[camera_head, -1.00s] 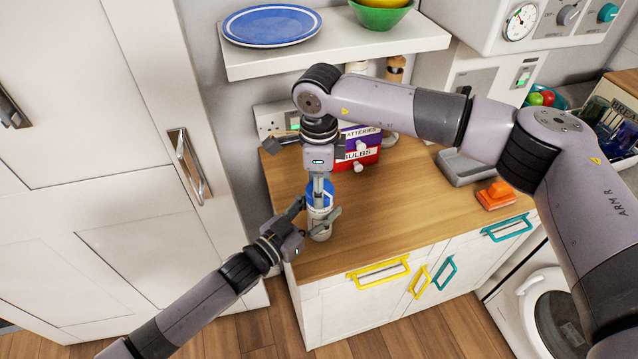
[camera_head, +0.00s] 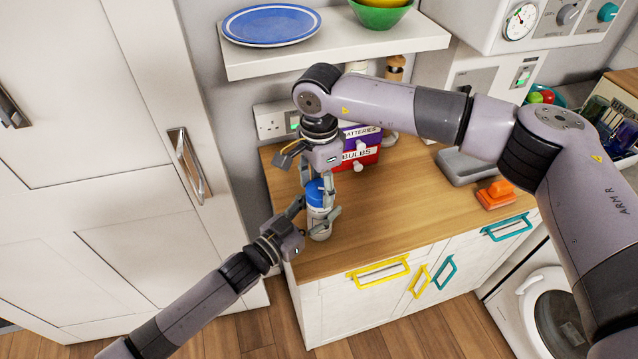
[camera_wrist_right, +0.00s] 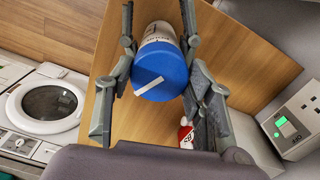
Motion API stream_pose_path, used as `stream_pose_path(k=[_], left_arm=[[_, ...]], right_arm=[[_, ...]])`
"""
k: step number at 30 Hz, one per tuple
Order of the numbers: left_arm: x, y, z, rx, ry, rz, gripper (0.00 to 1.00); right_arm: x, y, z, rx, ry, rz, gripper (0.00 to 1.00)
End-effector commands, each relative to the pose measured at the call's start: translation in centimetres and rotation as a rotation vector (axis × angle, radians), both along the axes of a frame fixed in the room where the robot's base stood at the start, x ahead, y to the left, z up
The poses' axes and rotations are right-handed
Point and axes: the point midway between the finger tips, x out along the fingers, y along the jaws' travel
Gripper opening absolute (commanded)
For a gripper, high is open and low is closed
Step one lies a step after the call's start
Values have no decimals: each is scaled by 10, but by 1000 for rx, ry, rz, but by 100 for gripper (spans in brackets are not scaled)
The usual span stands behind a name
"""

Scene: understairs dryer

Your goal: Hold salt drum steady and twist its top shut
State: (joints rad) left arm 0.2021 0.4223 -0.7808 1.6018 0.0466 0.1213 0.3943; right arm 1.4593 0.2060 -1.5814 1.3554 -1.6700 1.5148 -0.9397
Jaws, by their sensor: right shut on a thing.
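The salt drum (camera_head: 320,225) stands upright on the wooden worktop near its left front corner, a white body with a blue top (camera_head: 315,192). In the right wrist view the blue top (camera_wrist_right: 159,72) carries a white bar mark. My right gripper (camera_head: 321,192) comes down from above and is shut on the blue top, its fingers on either side. My left gripper (camera_head: 312,212) reaches in from the left, low down, with its fingers closed around the drum's body. The fingers partly hide the drum.
Drawer boxes labelled batteries and bulbs (camera_head: 360,152) stand just behind. A shelf (camera_head: 340,52) with a blue plate (camera_head: 271,25) overhangs the back. An orange object (camera_head: 495,195) lies at right. The worktop (camera_head: 410,210) between is clear.

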Motion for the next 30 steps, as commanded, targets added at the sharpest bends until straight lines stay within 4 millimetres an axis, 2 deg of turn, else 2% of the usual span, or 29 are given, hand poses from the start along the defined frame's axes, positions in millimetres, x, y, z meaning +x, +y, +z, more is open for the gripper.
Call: stream_pose_path(k=[10, 11, 12, 20, 30], left_arm=[[-1, 0, 0, -1, -1, -1, 11], [-1, 0, 0, 0, 0, -1, 11], [-1, 0, 0, -1, -1, -1, 11], [0, 0, 0, 0, 0, -1, 11], [0, 0, 0, 0, 0, 0, 11]], right_arm=[[1, -1, 0, -2, -4, 4, 20], [1, -1, 0, -2, -4, 4, 49], [1, -1, 0, -2, -3, 4, 52], [1, -1, 0, -1, -2, 3, 69], [0, 0, 3, 0, -1, 4, 69]])
